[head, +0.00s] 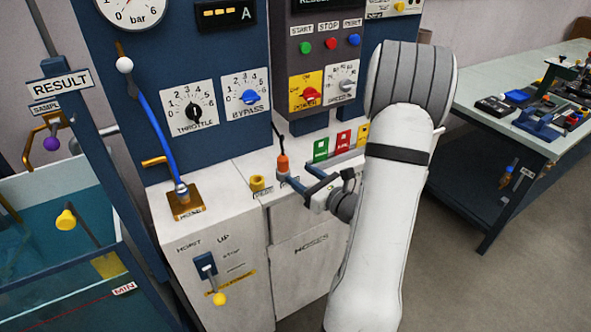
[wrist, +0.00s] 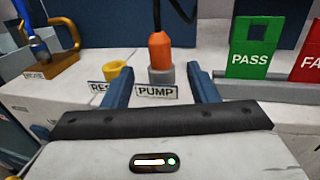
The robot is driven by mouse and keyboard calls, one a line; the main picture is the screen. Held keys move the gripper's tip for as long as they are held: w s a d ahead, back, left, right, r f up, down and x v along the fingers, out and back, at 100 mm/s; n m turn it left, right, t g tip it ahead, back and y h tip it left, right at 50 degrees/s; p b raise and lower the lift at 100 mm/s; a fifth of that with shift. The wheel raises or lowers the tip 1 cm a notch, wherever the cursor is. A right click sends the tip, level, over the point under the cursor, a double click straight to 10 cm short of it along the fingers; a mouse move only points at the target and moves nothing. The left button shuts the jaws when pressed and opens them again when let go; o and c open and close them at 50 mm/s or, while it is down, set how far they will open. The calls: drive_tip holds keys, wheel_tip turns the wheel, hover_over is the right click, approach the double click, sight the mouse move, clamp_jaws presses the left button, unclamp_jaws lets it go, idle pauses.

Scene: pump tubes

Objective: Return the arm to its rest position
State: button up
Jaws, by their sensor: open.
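My arm (head: 378,215) reaches up and over in the head view, with a white forearm and grey shoulder cover. My gripper (head: 295,185) is open in front of the orange plug on the PUMP socket, and its two blue fingers also show in the wrist view (wrist: 163,88). The orange plug (wrist: 160,52) stands upright in the grey PUMP socket (wrist: 160,75) with a dark cable rising from it. The plug also shows in the head view (head: 283,164). In the wrist view the fingers flank the socket's near side with gaps; contact is not visible.
Left of the plug is an empty yellow socket (head: 257,184). A blue hose (head: 155,125) runs to a brass fitting (head: 186,203). Green PASS (head: 321,149) and red FAIL (head: 343,141) cards stand to the right. A cluttered workbench (head: 480,92) is at far right, with open floor before it.

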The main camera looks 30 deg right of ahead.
drive_tip(key=s+a+r+n+g+y+p, duration=0.1)
drive_tip(key=s+a+r+n+g+y, duration=0.15)
drive_tip(key=a+n+g, duration=0.45)
drive_tip(key=s+a+r+n+g+y+p, duration=0.1)
drive_tip(key=s+a+r+n+g+y, duration=0.1)
drive_tip(key=s+a+n, duration=0.45)
drive_tip(key=s+a+r+n+g+y+p, duration=0.1)
drive_tip(key=a+r+n+g+y, duration=0.15)
drive_tip(key=a+n+g, duration=0.45)
drive_tip(key=s+d+r+n+t+h+p, duration=0.1)
drive_tip(key=s+d+r+n+h+p, duration=0.1)
drive_tip(key=s+r+n+h, duration=0.4)
drive_tip(key=shift+s+d+n+h+p, duration=0.35)
drive_tip(key=shift+s+n+h+p, duration=0.55)
drive_tip(key=shift+n+h, duration=2.15)
drive_tip(key=shift+s+r+y, duration=0.1)
drive_tip(key=shift+s+y, duration=0.15)
drive_tip(key=shift+c, duration=0.3)
